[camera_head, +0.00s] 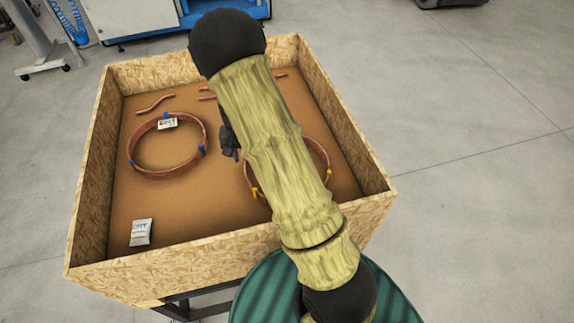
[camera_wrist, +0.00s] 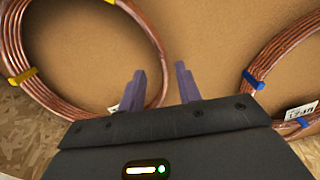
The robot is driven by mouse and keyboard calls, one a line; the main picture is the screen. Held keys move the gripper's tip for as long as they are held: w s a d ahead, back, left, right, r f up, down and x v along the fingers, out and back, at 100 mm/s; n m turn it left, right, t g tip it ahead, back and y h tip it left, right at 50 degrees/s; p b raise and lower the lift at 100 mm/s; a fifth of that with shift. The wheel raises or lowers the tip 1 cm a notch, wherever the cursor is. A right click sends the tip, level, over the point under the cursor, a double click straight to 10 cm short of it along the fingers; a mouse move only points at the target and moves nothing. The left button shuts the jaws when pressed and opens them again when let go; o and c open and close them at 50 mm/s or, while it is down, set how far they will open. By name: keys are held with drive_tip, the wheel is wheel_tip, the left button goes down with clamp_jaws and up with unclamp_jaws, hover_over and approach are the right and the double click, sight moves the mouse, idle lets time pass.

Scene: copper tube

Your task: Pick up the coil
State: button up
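A copper coil with blue clips and a white tag (camera_head: 160,174) lies on the left of the crate floor. It shows at the right of the wrist view (camera_wrist: 285,48). A second copper coil with yellow clips (camera_head: 325,163) lies on the right, largely hidden by my arm. It shows at the left of the wrist view (camera_wrist: 12,45). My gripper (camera_wrist: 160,85) is open and empty, its two fingers apart over the cardboard between the coils. The left finger overlaps the edge of the yellow-clipped coil in the picture; contact cannot be told. In the head view my gripper (camera_head: 234,152) is partly hidden.
The wooden crate (camera_head: 190,262) has raised walls all round. Short copper tube pieces (camera_head: 155,103) lie at its back, and a white packet (camera_head: 141,232) at its front left. Cardboard floor between the packet and the right coil is clear.

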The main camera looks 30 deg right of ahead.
drive_tip(key=shift+f, duration=0.25)
drive_tip(key=shift+w+a+f+p, duration=0.1)
drive_tip(key=shift+f+p, duration=0.45)
drive_tip(key=shift+f, duration=0.75)
drive_tip(key=shift+w+f+p, duration=0.1)
drive_tip(key=shift+f+p, duration=0.4)
drive_tip(key=shift+f, duration=0.8)
clamp_jaws()
